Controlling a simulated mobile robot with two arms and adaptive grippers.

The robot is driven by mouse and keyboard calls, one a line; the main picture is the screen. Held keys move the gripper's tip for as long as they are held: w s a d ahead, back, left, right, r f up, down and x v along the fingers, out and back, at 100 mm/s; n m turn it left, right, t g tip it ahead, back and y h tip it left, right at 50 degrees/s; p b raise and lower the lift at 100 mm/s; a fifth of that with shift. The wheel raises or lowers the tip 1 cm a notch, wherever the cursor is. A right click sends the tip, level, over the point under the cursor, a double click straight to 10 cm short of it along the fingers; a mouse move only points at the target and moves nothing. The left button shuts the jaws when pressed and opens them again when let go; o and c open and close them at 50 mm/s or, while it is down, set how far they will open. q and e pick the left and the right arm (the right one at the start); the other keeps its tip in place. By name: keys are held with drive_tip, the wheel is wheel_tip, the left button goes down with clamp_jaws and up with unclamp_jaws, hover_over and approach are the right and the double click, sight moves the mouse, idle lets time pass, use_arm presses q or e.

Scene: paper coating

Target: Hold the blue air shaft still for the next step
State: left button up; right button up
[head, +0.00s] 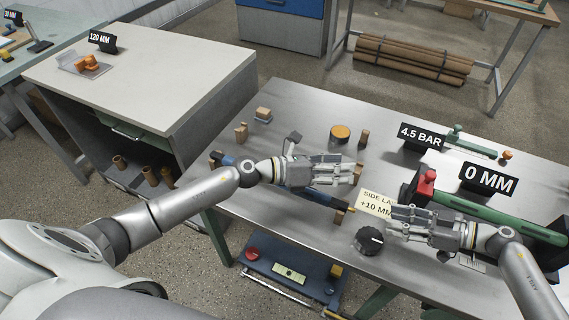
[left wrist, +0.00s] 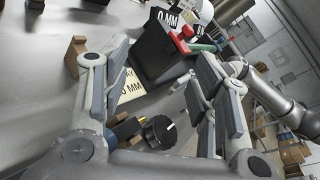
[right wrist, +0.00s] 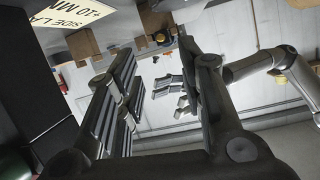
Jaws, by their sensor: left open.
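The blue air shaft (head: 318,197) lies across the steel table under my left gripper, which hides its middle. One blue end shows left of the left wrist (head: 222,158), and the other end is near the black knob. In the left wrist view a short blue end piece (left wrist: 124,130) shows low between the fingers. My left gripper (head: 350,172) is open above the shaft, its fingers apart and empty. My right gripper (head: 396,224) is open and empty near the black knob; its spread fingers show in the right wrist view (right wrist: 160,85). Neither gripper visibly touches the shaft.
A black knob (head: 369,240) and the side lay label (head: 377,204) lie near the right gripper. A green roller (head: 475,205) with a red-topped black block stands at the right. Small wooden blocks (head: 241,133) and an orange disc (head: 340,132) stand behind the left gripper.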

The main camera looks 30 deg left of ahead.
use_arm(q)
drive_tip(key=w+a+r+n+t+y, duration=0.8)
drive_tip(key=w+r+n+t+y, duration=0.25)
drive_tip(key=r, duration=0.35)
drive_tip(key=w+a+n+y, duration=0.1)
drive_tip(key=a+n+y, duration=0.5)
drive_tip(key=a+y, duration=0.1)
drive_tip(key=s+a+f+n+g+y, duration=0.45)
drive_tip(key=f+n+g, duration=0.3)
drive_tip(key=g, duration=0.35)
drive_tip(key=s+d+f+m+g+h, duration=0.1)
drive_tip(key=s+d+f+g+h, duration=0.1)
drive_tip(key=s+d+f+g, duration=0.3)
drive_tip(key=s+d+f+g+h, duration=0.2)
drive_tip(key=s+f+h, duration=0.1)
drive_tip(key=s, duration=0.3)
drive_tip(key=x, duration=1)
drive_tip(key=shift+a+r, duration=0.1)
